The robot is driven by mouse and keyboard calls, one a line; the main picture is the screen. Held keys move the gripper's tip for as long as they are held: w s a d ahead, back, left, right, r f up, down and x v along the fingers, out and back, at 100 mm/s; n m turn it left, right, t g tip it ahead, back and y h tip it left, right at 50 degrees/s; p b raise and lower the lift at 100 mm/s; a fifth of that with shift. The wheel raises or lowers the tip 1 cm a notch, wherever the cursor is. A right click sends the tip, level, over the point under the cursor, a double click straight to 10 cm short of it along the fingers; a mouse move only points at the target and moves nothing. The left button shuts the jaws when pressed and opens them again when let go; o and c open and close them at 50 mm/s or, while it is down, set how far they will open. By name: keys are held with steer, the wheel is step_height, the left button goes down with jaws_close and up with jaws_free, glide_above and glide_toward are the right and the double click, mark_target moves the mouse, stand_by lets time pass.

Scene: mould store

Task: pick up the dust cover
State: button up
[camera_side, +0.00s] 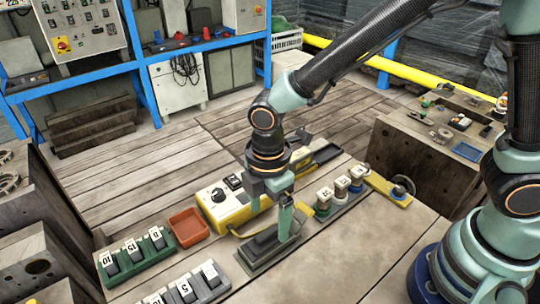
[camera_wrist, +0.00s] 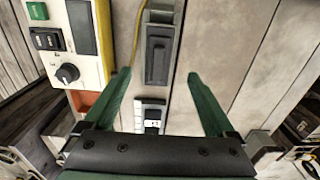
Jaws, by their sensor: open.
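What looks like the dust cover (camera_side: 262,243) is a dark grey, long block-shaped piece lying on a grey base (camera_side: 250,266) on the wooden table. In the wrist view the dust cover (camera_wrist: 158,58) shows ahead of and between the fingertips, its long side running up the picture. My gripper (camera_side: 279,208) hangs just above and behind it in the side view, pointing down. Whether a fingertip touches the base cannot be told.
A yellow and white control box (camera_side: 222,205) with a knob stands close on the left, its yellow cable running near the cover. An orange tray (camera_side: 188,227) and a green rack of numbered blocks (camera_side: 136,258) lie further left. Numbered pieces (camera_side: 341,187) stand right. The front right table is clear.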

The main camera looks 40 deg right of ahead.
mark_target(267, 232)
steer(key=shift+w+a+f, duration=0.1)
steer(key=shift+w+f, duration=0.05)
steer(key=shift+f, duration=2.85)
jaws_close()
steer(key=shift+r, duration=0.1)
